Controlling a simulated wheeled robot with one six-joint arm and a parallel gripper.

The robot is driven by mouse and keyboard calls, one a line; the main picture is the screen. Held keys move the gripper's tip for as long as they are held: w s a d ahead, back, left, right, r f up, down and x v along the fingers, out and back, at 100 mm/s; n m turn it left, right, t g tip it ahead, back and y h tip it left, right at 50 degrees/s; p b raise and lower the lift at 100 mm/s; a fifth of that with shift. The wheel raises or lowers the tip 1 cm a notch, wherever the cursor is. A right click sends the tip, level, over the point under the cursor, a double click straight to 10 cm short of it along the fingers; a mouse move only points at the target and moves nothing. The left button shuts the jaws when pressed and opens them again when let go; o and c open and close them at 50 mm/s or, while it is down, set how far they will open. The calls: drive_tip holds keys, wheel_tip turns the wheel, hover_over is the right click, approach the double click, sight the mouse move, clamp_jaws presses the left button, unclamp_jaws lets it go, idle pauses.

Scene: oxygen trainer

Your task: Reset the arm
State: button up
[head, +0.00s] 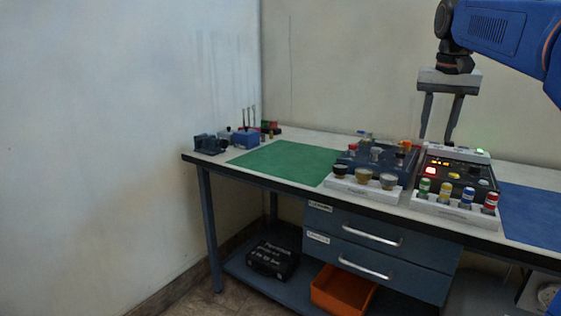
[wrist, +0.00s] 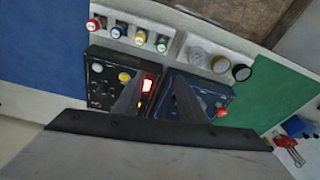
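My gripper (head: 437,138) hangs from my blue arm at the upper right of the head view, fingers pointing down. Its two fingers are apart with nothing between them. It is over the back part of the workbench, near the black control panel (head: 458,175) and the blue valve panel (head: 375,160). In the wrist view, my gripper (wrist: 160,92) shows its fingers spread in front of the black panel (wrist: 108,78) and the blue panel (wrist: 205,93). I cannot tell the exact height of the fingertips above the panels.
Several coloured-band cylinders (head: 462,195) and jars (head: 363,176) stand in white racks along the front. A green mat (head: 280,162) lies clear at left, a blue mat (head: 535,215) at right. An orange bin (head: 342,290) sits below.

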drive_tip(key=s+a+f+n+t, duration=0.1)
drive_tip(key=s+a+f, duration=0.2)
drive_tip(key=s+f, duration=0.6)
drive_tip(key=s+a+f+n, duration=0.2)
drive_tip(key=s+a+f, duration=0.2)
drive_tip(key=s+f, duration=0.6)
drive_tip(key=s+a+f+n+t, duration=0.1)
drive_tip(key=s+a+f, duration=0.2)
drive_tip(key=s+f, duration=0.7)
wheel_tip(320, 180, down, 3)
drive_tip(key=shift+a+f+n+t+y, duration=0.1)
drive_tip(key=shift+a+n+t+y, duration=0.2)
drive_tip(key=shift+a+n+y, duration=0.1)
